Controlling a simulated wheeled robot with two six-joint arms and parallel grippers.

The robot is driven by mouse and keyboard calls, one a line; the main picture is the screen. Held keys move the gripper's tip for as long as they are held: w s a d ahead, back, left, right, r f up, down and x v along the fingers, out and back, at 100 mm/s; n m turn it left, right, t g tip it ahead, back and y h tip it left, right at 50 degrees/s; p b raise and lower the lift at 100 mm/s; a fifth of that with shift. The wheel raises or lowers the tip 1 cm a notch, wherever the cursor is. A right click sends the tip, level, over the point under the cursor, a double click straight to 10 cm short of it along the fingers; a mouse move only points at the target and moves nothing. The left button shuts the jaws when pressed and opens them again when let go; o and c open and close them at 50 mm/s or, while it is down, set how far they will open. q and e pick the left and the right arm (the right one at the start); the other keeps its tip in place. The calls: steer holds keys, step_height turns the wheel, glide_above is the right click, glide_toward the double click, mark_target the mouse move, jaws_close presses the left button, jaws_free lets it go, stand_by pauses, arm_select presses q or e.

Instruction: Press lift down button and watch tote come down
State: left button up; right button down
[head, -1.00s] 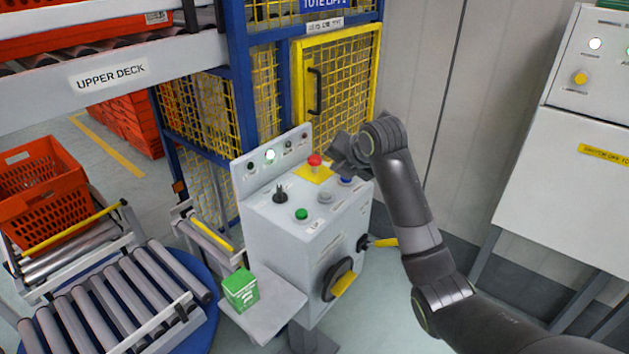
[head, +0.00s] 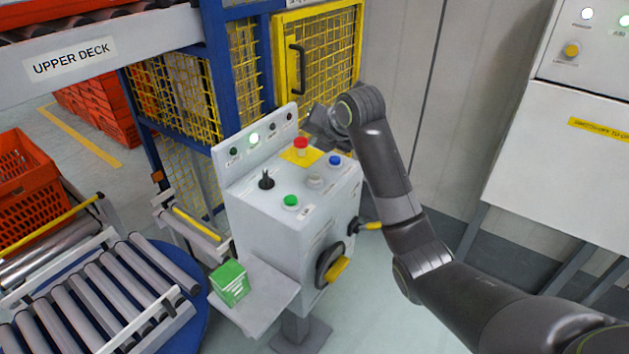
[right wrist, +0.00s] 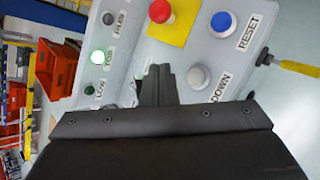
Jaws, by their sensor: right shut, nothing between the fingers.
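The white DOWN button (head: 314,180) is on the sloped top of the grey control box (head: 262,228); it also shows with its label in the right wrist view (right wrist: 199,77). My right gripper (head: 322,124) is shut and empty, above the back right of the panel, apart from the button. Its closed fingers (right wrist: 158,85) show in the right wrist view, left of the DOWN button. A lamp (head: 254,138) on the box glows pale green, next to a "TOP" label in the wrist view. The lift cage (head: 243,65) stands behind; no tote shows inside it. My left gripper is out of view.
A red mushroom button (head: 300,146), a blue RESET button (head: 335,160), a green button (head: 290,201) and a black selector (head: 266,180) surround the DOWN button. A green carton (head: 229,282) sits on the side shelf. An orange tote (head: 28,185) stands left by the rollers (head: 100,301).

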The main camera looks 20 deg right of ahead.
steer(key=b, duration=0.4)
glide_above(317, 179)
step_height(317, 179, down, 5)
steer(key=shift+a+r, duration=0.1)
step_height(317, 179, down, 2)
steer(key=shift+f+b, duration=0.1)
steer(key=shift+b, duration=0.4)
steer(key=shift+f, duration=0.15)
stand_by(1.1)
steer(key=shift+f, duration=0.4)
